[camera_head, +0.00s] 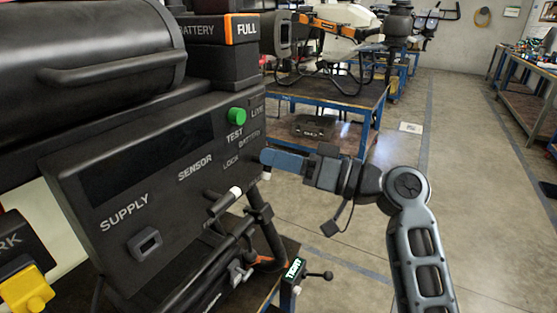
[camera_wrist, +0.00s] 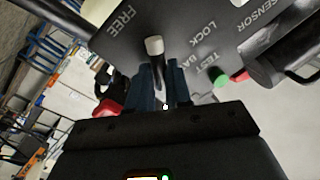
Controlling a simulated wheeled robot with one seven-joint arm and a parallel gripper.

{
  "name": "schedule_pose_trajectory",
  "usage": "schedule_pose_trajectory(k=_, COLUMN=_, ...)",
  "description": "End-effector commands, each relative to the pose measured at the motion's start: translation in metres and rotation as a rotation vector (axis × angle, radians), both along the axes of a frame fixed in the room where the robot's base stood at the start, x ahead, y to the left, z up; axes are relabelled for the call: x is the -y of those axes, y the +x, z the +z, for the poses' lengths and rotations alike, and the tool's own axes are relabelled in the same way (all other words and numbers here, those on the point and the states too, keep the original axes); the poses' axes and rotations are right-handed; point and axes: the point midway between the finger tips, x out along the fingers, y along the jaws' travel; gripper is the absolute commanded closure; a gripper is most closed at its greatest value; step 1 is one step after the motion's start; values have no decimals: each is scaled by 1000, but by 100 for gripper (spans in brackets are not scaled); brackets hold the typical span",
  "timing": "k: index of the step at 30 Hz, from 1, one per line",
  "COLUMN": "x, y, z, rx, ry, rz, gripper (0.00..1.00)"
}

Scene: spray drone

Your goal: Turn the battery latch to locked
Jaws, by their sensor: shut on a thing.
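The battery latch is a dark lever with a white tip (camera_wrist: 154,46), between the FREE and LOCK labels in the wrist view. My gripper (camera_head: 264,158) reaches in from the right, its blue fingers at the panel's right edge. In the wrist view the fingers (camera_wrist: 163,85) are shut around the latch shaft, with the white tip showing beyond them. The black control panel (camera_head: 125,190) carries the labels SUPPLY, SENSOR, LOCK and TEST BATTERY. In the head view a white-tipped dark lever (camera_head: 222,203) sits below LOCK; I cannot tell whether it is the same latch.
A green button (camera_head: 237,115) sticks out above the gripper. A battery marked FULL (camera_head: 219,62) stands on top of the panel. A yellow plug (camera_head: 28,289) is at lower left. A small TIGHT sign (camera_head: 293,269) with a lever is below. Open floor lies to the right.

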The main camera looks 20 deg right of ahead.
Motion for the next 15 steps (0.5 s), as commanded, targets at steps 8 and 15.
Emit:
schedule_pose_trajectory(k=8, x=2, y=1, z=-2, rx=-155, ry=214, rz=-2, gripper=100)
schedule_pose_trajectory(k=15, x=3, y=2, z=-4, rx=-290, ry=399, rz=-3, gripper=100)
